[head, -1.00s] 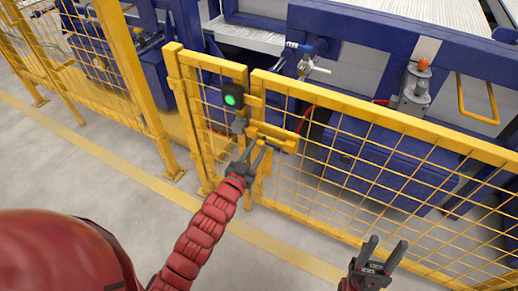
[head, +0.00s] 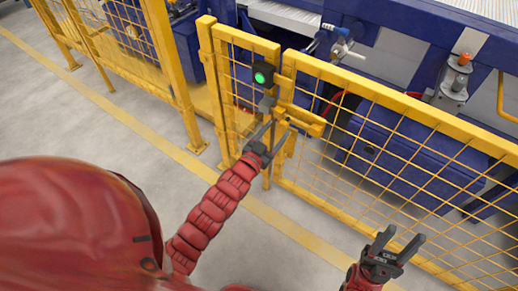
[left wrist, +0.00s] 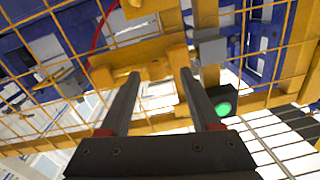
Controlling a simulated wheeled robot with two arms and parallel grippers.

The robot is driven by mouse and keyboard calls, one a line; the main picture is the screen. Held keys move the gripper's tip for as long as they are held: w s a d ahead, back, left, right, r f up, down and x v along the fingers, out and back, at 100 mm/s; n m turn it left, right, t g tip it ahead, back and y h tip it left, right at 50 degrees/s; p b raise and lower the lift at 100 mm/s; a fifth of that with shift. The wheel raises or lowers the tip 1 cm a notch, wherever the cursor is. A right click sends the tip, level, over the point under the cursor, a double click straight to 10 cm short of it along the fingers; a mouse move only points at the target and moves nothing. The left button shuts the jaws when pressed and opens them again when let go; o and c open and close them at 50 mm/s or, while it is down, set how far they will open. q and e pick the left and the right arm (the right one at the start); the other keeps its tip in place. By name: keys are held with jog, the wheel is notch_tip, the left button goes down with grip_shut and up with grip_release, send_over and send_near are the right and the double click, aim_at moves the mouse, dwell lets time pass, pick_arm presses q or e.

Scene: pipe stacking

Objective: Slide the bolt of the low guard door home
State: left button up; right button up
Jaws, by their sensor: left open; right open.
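The low guard door (head: 400,150) is yellow mesh in a yellow frame, standing beside a yellow post. Its yellow bolt assembly (head: 305,121) sits near the door's left edge, below the box with a green light (head: 263,75). My left gripper (head: 278,128) is open in front of the bolt assembly. In the left wrist view, yellow bolt parts (left wrist: 150,52) lie beyond and between the open fingers (left wrist: 160,76); I cannot tell whether they touch. A grey block (left wrist: 210,47) shows right of them. My right gripper (head: 405,236) is open and empty, before the mesh at lower right.
Blue machinery (head: 400,140) stands behind the fence, with a valve (head: 342,47) and a grey unit with an orange top (head: 457,75). A taller yellow fence (head: 130,50) runs to the left. The grey floor (head: 80,120) with a yellow line is clear.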

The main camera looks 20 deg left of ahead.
pick_arm(q)
jog(key=s+a+p, duration=0.2)
jog(key=s+p, duration=0.1)
jog(key=s, duration=1.3)
jog(key=shift+a+p, duration=0.25)
jog(key=shift+p, duration=0.05)
